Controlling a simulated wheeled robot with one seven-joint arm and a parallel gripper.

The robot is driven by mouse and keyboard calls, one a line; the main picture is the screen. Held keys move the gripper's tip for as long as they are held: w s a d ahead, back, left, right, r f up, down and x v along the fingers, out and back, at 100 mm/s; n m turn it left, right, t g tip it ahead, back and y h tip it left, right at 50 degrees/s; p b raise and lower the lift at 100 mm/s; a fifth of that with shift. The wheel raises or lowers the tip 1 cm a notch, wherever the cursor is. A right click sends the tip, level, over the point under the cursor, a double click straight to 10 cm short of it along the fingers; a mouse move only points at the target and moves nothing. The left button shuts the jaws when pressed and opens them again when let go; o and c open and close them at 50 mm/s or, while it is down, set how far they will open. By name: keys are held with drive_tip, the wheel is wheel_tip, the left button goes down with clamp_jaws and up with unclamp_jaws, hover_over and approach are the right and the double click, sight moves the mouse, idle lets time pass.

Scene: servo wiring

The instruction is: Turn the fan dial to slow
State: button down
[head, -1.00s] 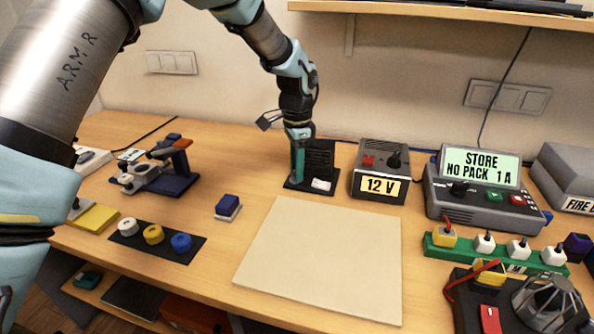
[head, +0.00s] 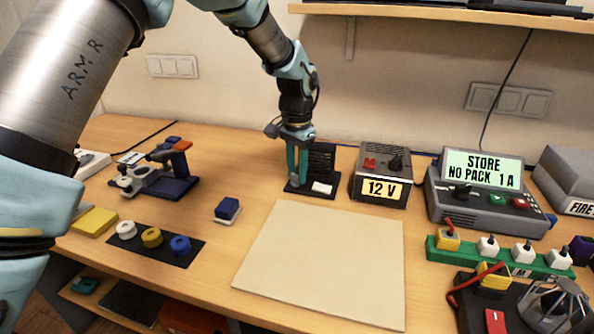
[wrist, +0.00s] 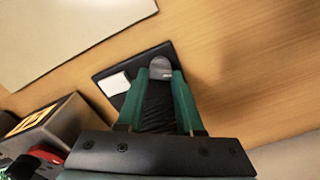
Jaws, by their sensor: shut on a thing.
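The fan (head: 321,160) is a black grilled block on a black base plate (head: 322,194), with a blank-looking white label (head: 321,187) on the plate. The fan dial is a grey knob (head: 295,181) at the plate's left front corner. My gripper (head: 296,175) points down over that corner, its two green fingers around the knob. In the wrist view, my gripper (wrist: 162,76) is shut on the grey dial (wrist: 160,65), whose rounded end shows between the fingertips. The label (wrist: 116,84) lies beside it. I cannot read any dial setting.
A 12 V supply (head: 382,176) stands close on the right of the fan. A pale mat (head: 322,260) lies in front, clear. A small blue block (head: 227,208) and a tool stand (head: 165,178) are to the left.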

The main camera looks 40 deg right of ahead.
sight(297, 175)
drive_tip(key=c, duration=0.8)
unclamp_jaws()
drive_tip(key=shift+c, duration=0.2)
drive_tip(key=shift+r, duration=0.1)
wheel_tip(297, 175, up, 11)
drive_tip(key=b, duration=0.2)
drive_tip(key=shift+f, duration=0.2)
